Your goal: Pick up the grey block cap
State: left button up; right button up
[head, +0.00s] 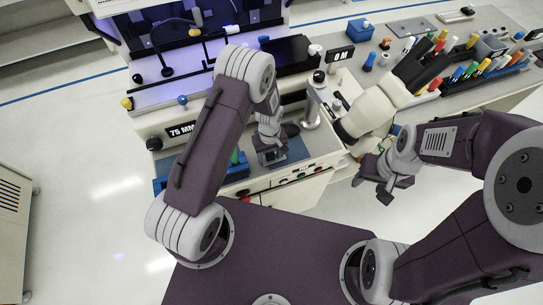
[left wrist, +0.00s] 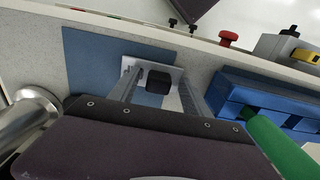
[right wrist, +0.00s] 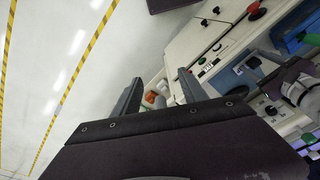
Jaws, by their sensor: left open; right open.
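The grey block cap (left wrist: 157,82), a light grey square piece with a dark block in its middle, lies on the blue mat (left wrist: 92,62) in the left wrist view. My left gripper (left wrist: 160,88) is open, with one finger on each side of the cap's dark block; I cannot tell whether they touch it. In the head view my left gripper (head: 270,157) is low over the mat and mostly hides the cap. My right gripper (head: 380,190) is open and empty, off the bench front; its spread fingers show in the right wrist view (right wrist: 158,95).
A blue rack with a green-handled tool (left wrist: 280,145) stands close to the right of my left gripper. A silver cylindrical post (left wrist: 30,115) stands to its left. A white microscope-like body (head: 365,112) and racks of colourful tools (head: 485,70) are to the right.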

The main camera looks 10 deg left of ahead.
aim_at(270, 154)
pick_arm(q)
jog(key=shift+w, duration=0.1)
jog(key=c, duration=0.3)
jog(key=shift+d, duration=0.1)
jog(key=c, duration=0.6)
grip_shut()
jog(key=shift+r, duration=0.45)
notch_tip(270, 154, up, 3)
jog(key=shift+f+b, duration=0.1)
jog(key=shift+b, duration=0.5)
jog(key=s+r+b, duration=0.1)
jog(key=s+r, duration=0.6)
jog(key=s, duration=0.4)
jog(key=shift+s+d+r+b, duration=0.15)
jog(key=shift+s+d+b, duration=0.15)
jog(key=shift+s, duration=0.1)
